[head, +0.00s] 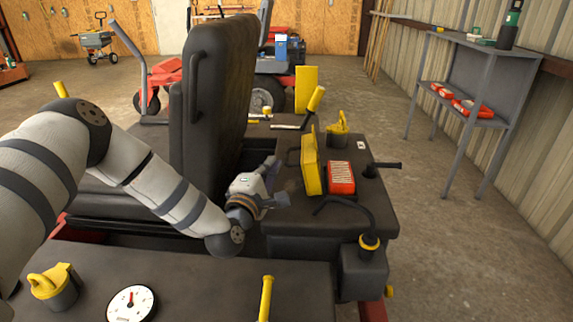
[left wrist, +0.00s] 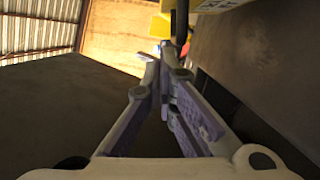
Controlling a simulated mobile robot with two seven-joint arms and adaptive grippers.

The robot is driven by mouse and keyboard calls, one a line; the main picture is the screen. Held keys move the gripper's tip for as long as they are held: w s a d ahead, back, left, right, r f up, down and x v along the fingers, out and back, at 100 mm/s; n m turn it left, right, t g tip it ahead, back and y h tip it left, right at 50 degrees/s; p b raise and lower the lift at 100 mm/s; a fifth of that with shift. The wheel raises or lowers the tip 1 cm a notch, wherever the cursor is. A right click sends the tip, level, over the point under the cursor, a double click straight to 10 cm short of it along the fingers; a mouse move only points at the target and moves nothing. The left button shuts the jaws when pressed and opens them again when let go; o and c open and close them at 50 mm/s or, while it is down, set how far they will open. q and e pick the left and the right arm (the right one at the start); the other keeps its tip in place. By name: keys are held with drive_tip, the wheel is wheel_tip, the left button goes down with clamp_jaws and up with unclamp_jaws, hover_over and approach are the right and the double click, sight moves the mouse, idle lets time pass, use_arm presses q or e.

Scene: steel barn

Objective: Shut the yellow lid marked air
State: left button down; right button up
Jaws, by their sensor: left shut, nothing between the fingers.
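The yellow lid (head: 311,162) stands open, nearly upright, on the dark machine deck, beside a red ribbed block (head: 341,178). I cannot read any marking on it in the head view. My left gripper (head: 271,164) is over the deck to the left of the lid, with its fingers shut and empty. In the left wrist view the fingertips (left wrist: 165,48) meet, and a yellow piece with a pale label (left wrist: 218,4), likely the lid, shows at the top edge. I cannot tell whether they touch it. My right gripper is in neither view.
A tall black seat back (head: 215,95) rises close to my left forearm. A yellow-capped neck (head: 338,128), a yellow-tipped lever (head: 312,103) and a black hose (head: 345,205) surround the lid. A grey shelf (head: 465,85) stands at the right wall.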

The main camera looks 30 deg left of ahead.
sight(286, 164)
use_arm(q)
drive_tip(key=shift+w+d+r, duration=0.15)
drive_tip(key=shift+w+d, duration=0.1)
drive_tip(key=shift+d, duration=0.35)
drive_tip(key=shift+w+d+r, duration=0.1)
drive_tip(key=shift+w+d, duration=0.15)
drive_tip(key=shift+d, duration=0.3)
drive_tip(key=shift+w+d+r, duration=0.15)
drive_tip(key=shift+w+d, duration=0.1)
drive_tip(key=shift+d, duration=0.35)
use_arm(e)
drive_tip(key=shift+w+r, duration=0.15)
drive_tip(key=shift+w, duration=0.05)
use_arm(q)
drive_tip(key=shift+r, duration=0.1)
drive_tip(key=shift+w+d+r+m+p, duration=0.15)
drive_tip(key=shift+d+r+m+p, duration=0.15)
drive_tip(key=shift+m+p, duration=0.2)
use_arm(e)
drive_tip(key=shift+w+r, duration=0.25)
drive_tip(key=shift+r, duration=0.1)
